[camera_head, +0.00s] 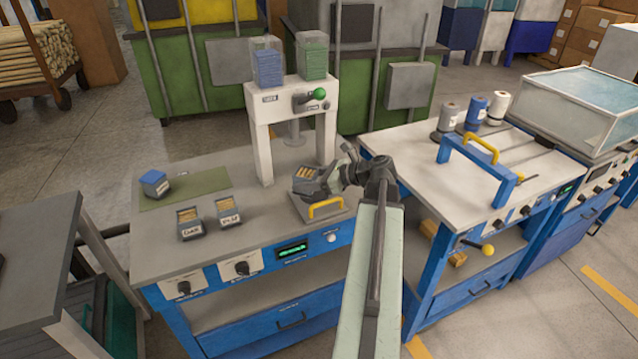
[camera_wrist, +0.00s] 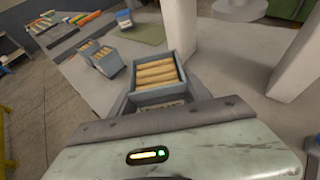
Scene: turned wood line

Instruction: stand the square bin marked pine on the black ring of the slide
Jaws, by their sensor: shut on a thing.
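My gripper (camera_head: 312,186) is shut on a square grey bin (camera_head: 303,172) holding light wood pieces. The held bin also shows in the wrist view (camera_wrist: 157,76), upright, with a pale label on its near wall that I cannot read. It is over or at the back of the slide, a grey plate (camera_head: 335,212) with a yellow handle (camera_head: 325,208), in front of the white press. The black ring is not visible, hidden by the bin and my gripper. I cannot tell whether the bin touches the slide.
Two filled grey bins (camera_head: 189,224) (camera_head: 229,208) stand on the table to the left. The white press frame (camera_head: 260,150) rises close behind the held bin. The table between is clear.

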